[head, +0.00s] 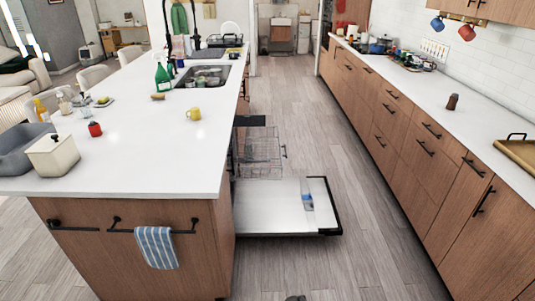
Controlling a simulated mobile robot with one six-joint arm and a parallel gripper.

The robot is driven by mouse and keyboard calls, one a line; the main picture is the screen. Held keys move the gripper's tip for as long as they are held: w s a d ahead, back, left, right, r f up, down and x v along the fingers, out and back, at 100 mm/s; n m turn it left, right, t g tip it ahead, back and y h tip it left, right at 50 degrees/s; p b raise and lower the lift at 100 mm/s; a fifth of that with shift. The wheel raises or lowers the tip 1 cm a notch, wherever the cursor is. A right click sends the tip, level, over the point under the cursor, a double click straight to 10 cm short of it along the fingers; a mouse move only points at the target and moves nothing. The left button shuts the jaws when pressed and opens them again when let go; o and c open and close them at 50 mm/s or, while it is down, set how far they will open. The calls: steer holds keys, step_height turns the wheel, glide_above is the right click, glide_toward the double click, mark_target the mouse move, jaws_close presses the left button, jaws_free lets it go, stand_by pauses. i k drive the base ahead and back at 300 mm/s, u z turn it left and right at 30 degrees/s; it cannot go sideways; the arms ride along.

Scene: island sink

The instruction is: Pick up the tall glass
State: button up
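A tall, clear bluish object (308,198), which looks like the tall glass, is on the open dishwasher door (270,212), near its right edge. It is small, and I cannot tell whether it stands or lies. Another small clear vessel (87,112) is on the island counter near a red object. A small dark shape shows at the bottom edge of the head view; I cannot tell if it is part of me. My gripper is not clearly seen.
The dishwasher rack (259,155) is pulled out. A wooden floor aisle (345,160) lies clear between the island and the right-hand counter (440,90).

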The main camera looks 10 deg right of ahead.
mark_target(249, 146)
steer(key=z, duration=0.95)
steer(key=i, duration=2.55)
steer(key=u, duration=0.1)
